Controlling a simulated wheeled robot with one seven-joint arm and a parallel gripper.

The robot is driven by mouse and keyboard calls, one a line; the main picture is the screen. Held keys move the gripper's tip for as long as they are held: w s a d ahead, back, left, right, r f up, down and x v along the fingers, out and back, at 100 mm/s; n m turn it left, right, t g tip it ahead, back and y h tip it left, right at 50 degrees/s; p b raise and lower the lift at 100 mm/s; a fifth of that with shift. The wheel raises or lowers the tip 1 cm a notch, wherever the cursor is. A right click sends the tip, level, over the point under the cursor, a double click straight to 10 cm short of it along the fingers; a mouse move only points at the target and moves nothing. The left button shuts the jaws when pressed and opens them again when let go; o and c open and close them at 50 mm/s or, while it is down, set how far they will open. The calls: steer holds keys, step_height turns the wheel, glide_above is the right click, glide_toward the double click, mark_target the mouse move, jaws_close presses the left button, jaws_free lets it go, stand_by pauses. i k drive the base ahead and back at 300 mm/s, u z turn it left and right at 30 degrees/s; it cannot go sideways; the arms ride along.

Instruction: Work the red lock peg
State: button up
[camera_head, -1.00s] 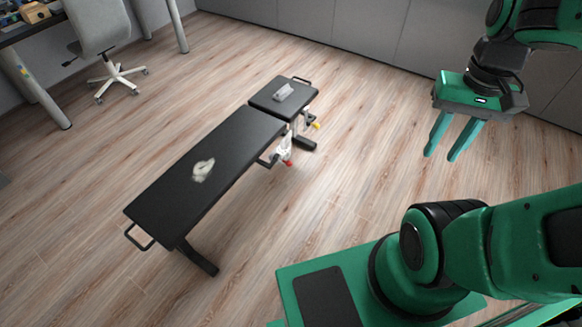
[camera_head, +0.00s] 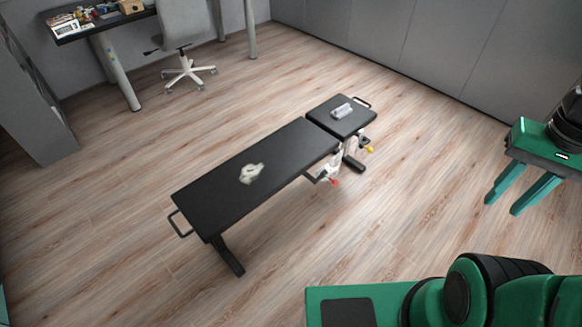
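The red lock peg (camera_head: 334,182) is a small red knob low on the near side of the black weight bench (camera_head: 226,196), by the gap between its long pad and its short pad. A white bracket or mechanism sits just above the peg. A yellow knob (camera_head: 369,149) shows farther right, under the short pad. My gripper (camera_head: 504,200) is at the right, its two green fingers apart with nothing between them. It is well to the right of the bench and clear of the peg.
A crumpled pale cloth-like thing (camera_head: 251,173) lies on the long pad. A light grey rolled item (camera_head: 342,110) lies on the short pad. An office chair (camera_head: 186,40) and a cluttered desk (camera_head: 82,32) stand at the back left. Wooden floor (camera_head: 420,180) between bench and gripper is clear.

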mark_target(336, 183)
steer(key=u, duration=1.4)
steer(key=k, duration=0.5)
steer(key=z, duration=1.45)
steer(key=i, duration=0.8)
